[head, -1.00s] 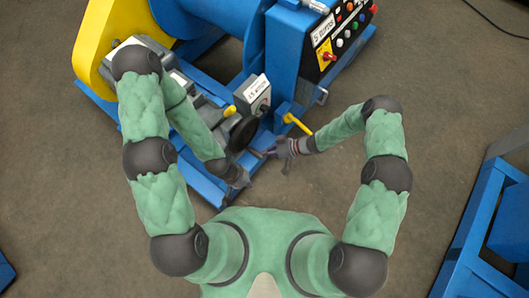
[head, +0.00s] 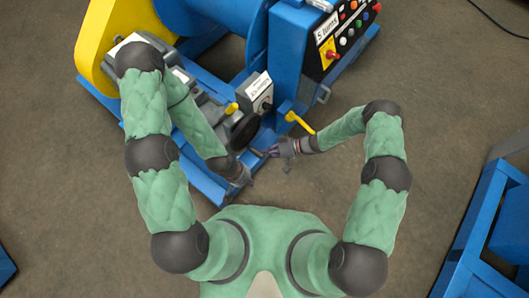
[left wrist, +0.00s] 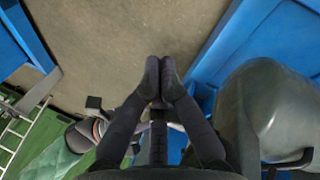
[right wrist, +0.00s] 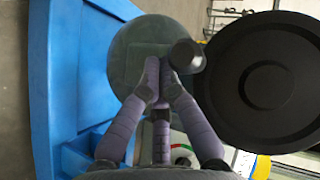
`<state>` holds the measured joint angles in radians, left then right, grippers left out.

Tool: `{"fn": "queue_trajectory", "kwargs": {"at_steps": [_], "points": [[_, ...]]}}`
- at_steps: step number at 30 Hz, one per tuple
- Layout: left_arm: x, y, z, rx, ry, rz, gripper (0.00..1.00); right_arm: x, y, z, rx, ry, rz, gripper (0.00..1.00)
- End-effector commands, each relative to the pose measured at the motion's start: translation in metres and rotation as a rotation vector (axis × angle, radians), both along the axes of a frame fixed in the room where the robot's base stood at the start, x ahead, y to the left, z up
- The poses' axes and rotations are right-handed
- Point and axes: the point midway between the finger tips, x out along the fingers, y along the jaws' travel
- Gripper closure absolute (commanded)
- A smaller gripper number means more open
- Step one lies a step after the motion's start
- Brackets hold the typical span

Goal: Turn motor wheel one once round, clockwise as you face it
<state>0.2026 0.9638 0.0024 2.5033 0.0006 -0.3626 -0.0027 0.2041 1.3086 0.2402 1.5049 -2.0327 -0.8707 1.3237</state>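A black motor wheel (head: 243,131) stands on the near end of the blue and grey machine. In the right wrist view the dark wheel (right wrist: 268,80) fills the right side, with a black knob (right wrist: 186,56) beside its left rim. My right gripper (head: 268,152) is right of and below the wheel in the head view. Its fingertips (right wrist: 158,66) are together just left of the knob; whether they touch it I cannot tell. My left gripper (head: 249,183) is below the wheel, its fingertips (left wrist: 160,70) together with nothing visible between them.
A yellow lever (head: 299,122) sticks out right of the wheel. A control box (head: 327,40) with coloured buttons and a blue drum (head: 215,20) stand behind. A blue frame (head: 480,215) is at the right. Bare floor lies between the frame and machine.

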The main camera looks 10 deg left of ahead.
Motion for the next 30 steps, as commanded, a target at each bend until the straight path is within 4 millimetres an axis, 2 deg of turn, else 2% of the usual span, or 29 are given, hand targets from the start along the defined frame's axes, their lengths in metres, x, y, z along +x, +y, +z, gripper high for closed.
{"fn": "queue_trajectory", "kwargs": {"at_steps": [30], "points": [[0.0, 0.0001, -0.0046, 0.0, 0.0, 0.0, 1.0, -0.0099, 0.0066, 0.0013, 0.135, 0.211, 0.001, 1.0]]}}
